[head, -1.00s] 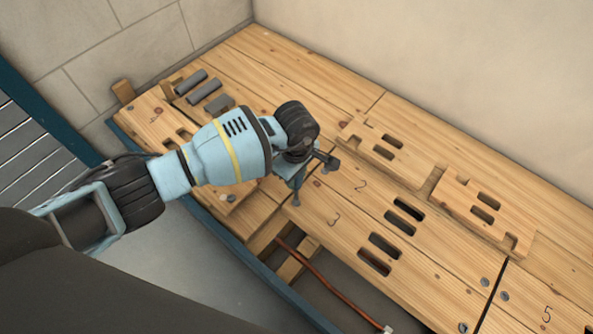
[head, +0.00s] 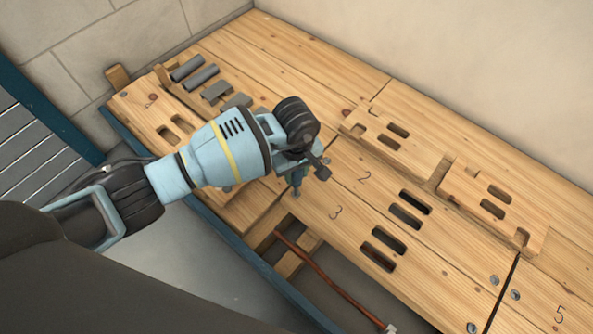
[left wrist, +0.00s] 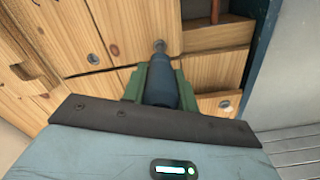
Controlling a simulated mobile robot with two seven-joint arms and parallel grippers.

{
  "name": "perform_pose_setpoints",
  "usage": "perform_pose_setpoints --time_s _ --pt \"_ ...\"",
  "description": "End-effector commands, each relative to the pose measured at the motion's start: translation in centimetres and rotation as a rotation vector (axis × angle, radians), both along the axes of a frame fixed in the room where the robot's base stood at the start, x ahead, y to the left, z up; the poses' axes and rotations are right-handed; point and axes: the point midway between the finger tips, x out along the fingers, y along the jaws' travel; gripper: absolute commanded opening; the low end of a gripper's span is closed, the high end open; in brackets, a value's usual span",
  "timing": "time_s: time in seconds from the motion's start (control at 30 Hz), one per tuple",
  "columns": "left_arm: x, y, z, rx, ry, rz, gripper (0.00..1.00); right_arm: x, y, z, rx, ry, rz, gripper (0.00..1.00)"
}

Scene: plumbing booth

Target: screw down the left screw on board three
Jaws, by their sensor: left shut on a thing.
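Board three (head: 345,230), a light wooden plank marked 3 with two dark slots, lies on the bench in the head view. My left gripper (head: 297,178) is over its left end. In the left wrist view its green fingers (left wrist: 161,88) are shut on a dark blue screwdriver (left wrist: 160,74). The driver's grey tip points down at the board's left end, where the left screw's spot is; a small round grey end (left wrist: 160,45) shows there. I cannot tell if tip and screw touch. My right gripper is not in view.
Board two (head: 380,190) lies behind board three. A loose slotted board (head: 492,205) rests on top at right. Grey blocks and tubes (head: 200,75) lie at the back left. A copper pipe (head: 325,280) runs through the open gap in front.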

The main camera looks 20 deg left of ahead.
Motion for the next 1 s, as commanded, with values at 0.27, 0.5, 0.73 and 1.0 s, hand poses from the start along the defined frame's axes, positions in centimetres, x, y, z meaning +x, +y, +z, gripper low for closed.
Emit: perform_pose_setpoints --time_s 0.27,0.5,0.73,1.0 --pt "0.0 0.0 -0.1 -0.001 -0.001 -0.290 0.04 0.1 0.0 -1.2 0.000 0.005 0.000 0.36" --pt "0.2 0.1 0.0 0.004 -0.004 -0.512 0.04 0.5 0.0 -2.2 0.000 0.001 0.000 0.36" --pt "0.2 0.1 0.0 0.005 -0.004 -0.756 0.04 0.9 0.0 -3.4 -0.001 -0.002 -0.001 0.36" --pt "0.2 0.2 0.1 0.006 -0.002 -1.084 0.04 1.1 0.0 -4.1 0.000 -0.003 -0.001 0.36"
